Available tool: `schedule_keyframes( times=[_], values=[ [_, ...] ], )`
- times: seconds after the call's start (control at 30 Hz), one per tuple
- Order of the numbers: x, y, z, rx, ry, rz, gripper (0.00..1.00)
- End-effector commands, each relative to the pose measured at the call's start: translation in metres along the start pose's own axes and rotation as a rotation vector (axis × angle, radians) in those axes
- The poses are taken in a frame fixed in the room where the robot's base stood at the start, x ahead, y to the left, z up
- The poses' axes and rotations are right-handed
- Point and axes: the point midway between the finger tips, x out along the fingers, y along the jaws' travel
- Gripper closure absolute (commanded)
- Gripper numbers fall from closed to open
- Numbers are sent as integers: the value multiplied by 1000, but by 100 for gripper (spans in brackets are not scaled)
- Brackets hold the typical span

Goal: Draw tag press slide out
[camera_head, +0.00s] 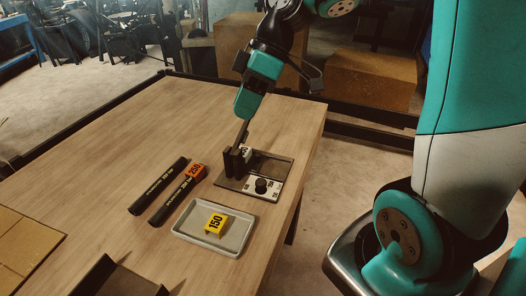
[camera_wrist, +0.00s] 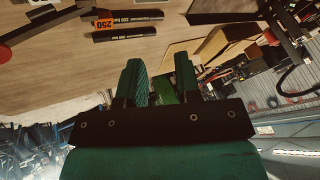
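The tag press stands near the right edge of the table, with a dark base plate (camera_head: 272,164), a black upright block (camera_head: 233,161) and a white panel with a black knob (camera_head: 262,186). A small white piece shows beside the upright. My gripper (camera_head: 241,140) points down at the upright from above; whether it touches is unclear. The slide cannot be told apart from the press body.
Two black hoses (camera_head: 158,187) lie left of the press, by an orange 250 tag (camera_head: 197,171). A grey tray (camera_head: 182,233) holds a yellow 150 tag (camera_head: 215,224) in front. A dark bin (camera_head: 118,283) and cardboard (camera_head: 25,245) are at front left. The table's far left is clear.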

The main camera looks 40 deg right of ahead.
Motion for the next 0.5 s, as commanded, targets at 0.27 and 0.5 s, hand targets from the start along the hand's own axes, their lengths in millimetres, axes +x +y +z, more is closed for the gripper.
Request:
schedule_keyframes(
  times=[0.27,0.5],
  values=[
    [-16,63,37,-127,82,-9,69],
    [-30,109,81,-250,160,6,69]
  ],
)
